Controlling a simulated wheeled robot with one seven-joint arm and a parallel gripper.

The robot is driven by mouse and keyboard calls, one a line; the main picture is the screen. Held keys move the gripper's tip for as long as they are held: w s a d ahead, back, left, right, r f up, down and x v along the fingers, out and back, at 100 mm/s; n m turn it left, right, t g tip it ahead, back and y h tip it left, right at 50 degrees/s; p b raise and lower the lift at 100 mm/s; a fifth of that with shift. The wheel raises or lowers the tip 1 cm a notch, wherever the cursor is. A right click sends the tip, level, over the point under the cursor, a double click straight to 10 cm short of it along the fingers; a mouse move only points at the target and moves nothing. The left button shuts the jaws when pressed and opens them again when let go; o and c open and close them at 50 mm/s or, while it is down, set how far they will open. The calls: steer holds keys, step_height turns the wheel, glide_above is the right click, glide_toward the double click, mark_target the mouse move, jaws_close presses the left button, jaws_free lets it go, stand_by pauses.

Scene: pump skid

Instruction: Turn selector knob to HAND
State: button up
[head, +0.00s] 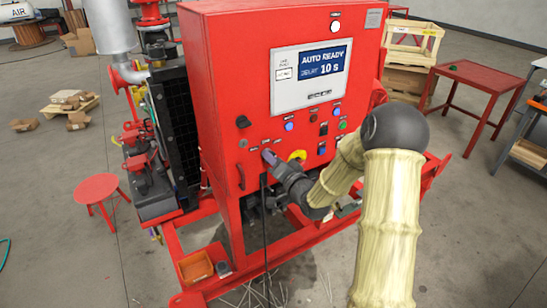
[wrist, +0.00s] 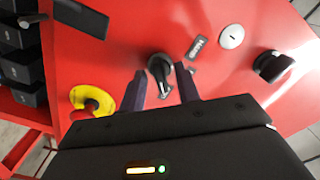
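The selector knob (wrist: 160,69) is a black knob with a bar handle on the red panel, seen in the wrist view. Its handle points down in that view, toward my gripper. My gripper (wrist: 160,78) is open, with one dark finger on each side of the handle and gaps visible between. A dark label plate (wrist: 196,48) sits beside the knob; its text is too small to read surely. In the head view my gripper (head: 268,157) is at the lower left of the red control cabinet (head: 225,65), and it hides the knob there.
A yellow-ringed emergency stop (wrist: 92,103) is close to my gripper in the wrist view. Another black knob (head: 243,121) sits up and left on the panel. The screen (head: 310,76) reads AUTO READY. A red stool (head: 97,188) and red table (head: 475,75) stand apart.

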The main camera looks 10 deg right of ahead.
steer(key=shift+c, duration=0.4)
jaws_close()
steer(key=shift+f+n+b, duration=0.15)
steer(key=shift+n+b, duration=0.15)
steer(key=shift+b, duration=0.35)
steer(key=shift+n+b, duration=9.7)
steer(key=shift+b, duration=2.7)
